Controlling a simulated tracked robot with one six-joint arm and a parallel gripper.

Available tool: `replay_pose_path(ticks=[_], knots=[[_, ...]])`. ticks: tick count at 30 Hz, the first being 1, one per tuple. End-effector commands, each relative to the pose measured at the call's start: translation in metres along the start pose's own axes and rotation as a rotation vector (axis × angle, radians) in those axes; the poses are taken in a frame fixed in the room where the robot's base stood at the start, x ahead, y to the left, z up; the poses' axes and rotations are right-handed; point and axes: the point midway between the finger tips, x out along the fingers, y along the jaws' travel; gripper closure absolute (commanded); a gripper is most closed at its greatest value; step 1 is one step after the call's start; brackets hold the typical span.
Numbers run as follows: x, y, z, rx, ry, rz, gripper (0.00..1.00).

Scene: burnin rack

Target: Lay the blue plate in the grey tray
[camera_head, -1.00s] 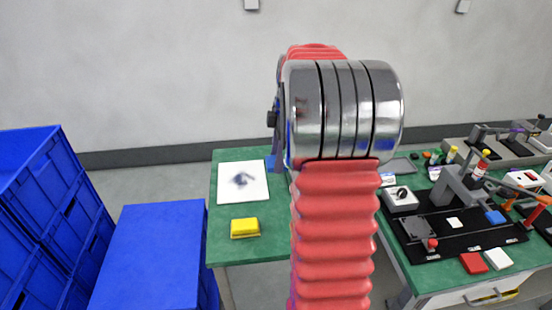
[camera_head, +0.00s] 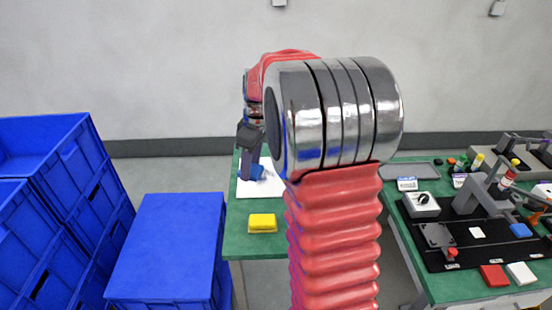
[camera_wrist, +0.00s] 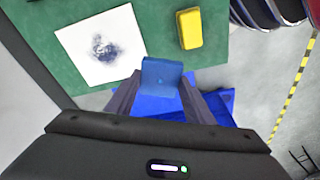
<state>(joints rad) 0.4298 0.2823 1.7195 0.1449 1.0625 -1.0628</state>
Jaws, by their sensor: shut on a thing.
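My gripper (camera_wrist: 161,98) is shut on a blue plate (camera_wrist: 162,76), which shows between and beyond its fingertips in the wrist view. In the head view my gripper (camera_head: 247,165) hangs left of my red arm, with the blue plate (camera_head: 256,173) at its tips, in front of the white sheet. The plate looks held above the green table, but its height is hard to tell. A grey tray (camera_head: 423,171) lies at the back of the right-hand green table, well to the right of my gripper, and appears empty.
A yellow block (camera_head: 262,223) and a white sheet with a dark smudge (camera_wrist: 103,47) lie on the left green table (camera_head: 240,245). Blue crates (camera_head: 165,245) stand at left. A black fixture board (camera_head: 470,255) with a small blue piece (camera_head: 521,230) covers much of the right table.

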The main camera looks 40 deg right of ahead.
Motion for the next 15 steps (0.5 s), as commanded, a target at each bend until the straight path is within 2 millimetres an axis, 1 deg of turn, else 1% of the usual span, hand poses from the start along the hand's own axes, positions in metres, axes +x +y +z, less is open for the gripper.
replay_pose_path(ticks=[1,3,11,15], knots=[[0.004,-0.009,-0.012,0.026,0.000,0.004,0.78],[0.009,-0.020,-0.026,0.077,0.000,0.013,0.78],[0.027,-0.064,-0.074,0.258,0.000,0.041,0.78],[0.037,-0.089,-0.097,0.352,-0.001,0.054,0.78]])
